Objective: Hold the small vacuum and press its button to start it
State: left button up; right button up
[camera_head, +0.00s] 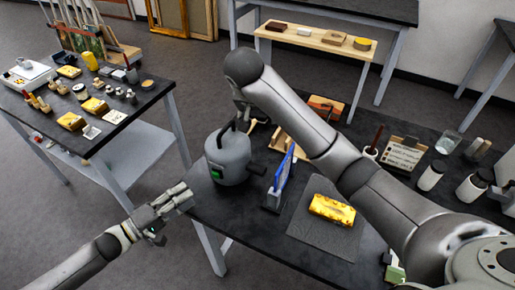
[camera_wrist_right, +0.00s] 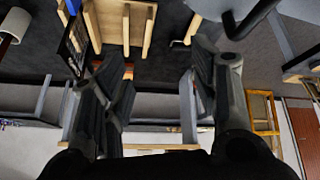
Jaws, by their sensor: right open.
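The small vacuum (camera_head: 232,160) is a grey rounded canister with a dark handle on top. It stands upright near the left corner of the dark worktable. A green-lit button (camera_head: 216,172) shows low on its left front. My right gripper (camera_head: 242,110) is just above and behind the vacuum's top, partly hidden by its own wrist. In the right wrist view its fingers (camera_wrist_right: 163,62) are apart with nothing between them, and a grey rounded part, seemingly the vacuum (camera_wrist_right: 225,6), shows at the top edge. My left gripper (camera_head: 176,198) is left of the vacuum, apart from it, off the table edge; its finger opening is unclear.
A yellow gilt block (camera_head: 332,209) lies on a grey mat (camera_head: 325,238). A blue upright panel (camera_head: 284,168) stands right of the vacuum. A second table (camera_head: 122,118) with small items stands at left, with open floor between.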

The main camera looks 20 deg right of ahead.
aim_at(260, 168)
jog(key=s+a+f+n+g+y, duration=0.25)
jog(key=s+f+n, duration=0.45)
jog(key=n, duration=0.7)
jog(key=shift+g+h, duration=0.35)
jog(key=shift+g, duration=0.1)
jog(key=f, duration=0.3)
jog(key=w+d+f, duration=0.1)
jog(key=f, duration=0.3)
jog(key=w+f, duration=0.1)
jog(key=f, duration=0.2)
jog(key=shift+w+d+f, duration=0.15)
jog(key=shift+w+f, duration=0.05)
jog(key=shift+f, duration=0.2)
grip_shut()
pick_arm(q)
grip_shut()
